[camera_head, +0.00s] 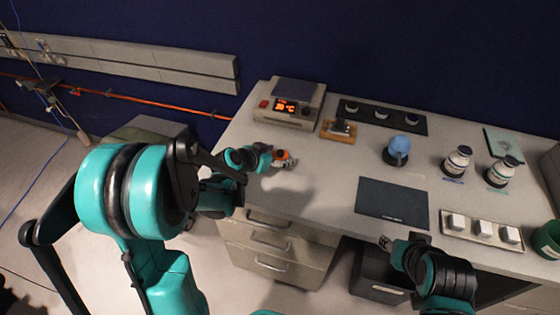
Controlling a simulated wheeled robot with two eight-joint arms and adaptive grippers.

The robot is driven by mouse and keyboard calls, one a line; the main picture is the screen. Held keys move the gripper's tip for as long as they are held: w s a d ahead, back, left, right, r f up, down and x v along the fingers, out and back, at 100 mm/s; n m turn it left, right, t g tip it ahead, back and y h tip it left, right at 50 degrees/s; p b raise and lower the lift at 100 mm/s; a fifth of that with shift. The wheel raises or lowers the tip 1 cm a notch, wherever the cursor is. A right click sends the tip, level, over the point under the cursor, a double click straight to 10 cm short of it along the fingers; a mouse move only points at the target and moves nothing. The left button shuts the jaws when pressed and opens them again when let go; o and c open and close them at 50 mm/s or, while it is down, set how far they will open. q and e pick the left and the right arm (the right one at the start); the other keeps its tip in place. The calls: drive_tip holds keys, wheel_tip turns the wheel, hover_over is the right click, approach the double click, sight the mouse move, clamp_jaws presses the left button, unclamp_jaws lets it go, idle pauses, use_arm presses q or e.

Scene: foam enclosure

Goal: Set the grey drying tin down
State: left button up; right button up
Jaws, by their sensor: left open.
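My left gripper (287,160) is open above the left part of the bench (305,190), its fingers pointing right. I see no tin between its fingers at this size. Several small round tins (381,114) sit in a row on a black strip (412,124) at the back of the bench; I cannot tell which of them is the grey drying tin. My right gripper (386,243) is at the bench's front edge, below the dark mat; its fingers are too small to read.
A heating unit with a lit display (287,106) stands at the back left.

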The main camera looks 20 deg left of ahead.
use_arm(q)
drive_tip(key=shift+w+d+f, duration=0.2)
drive_tip(key=shift+w+f, duration=0.1)
drive_tip(key=shift+w, duration=0.1)
drive_tip(key=shift+s, duration=0.1)
drive_tip(key=c, duration=1.4)
drive_tip(key=shift+r, duration=0.15)
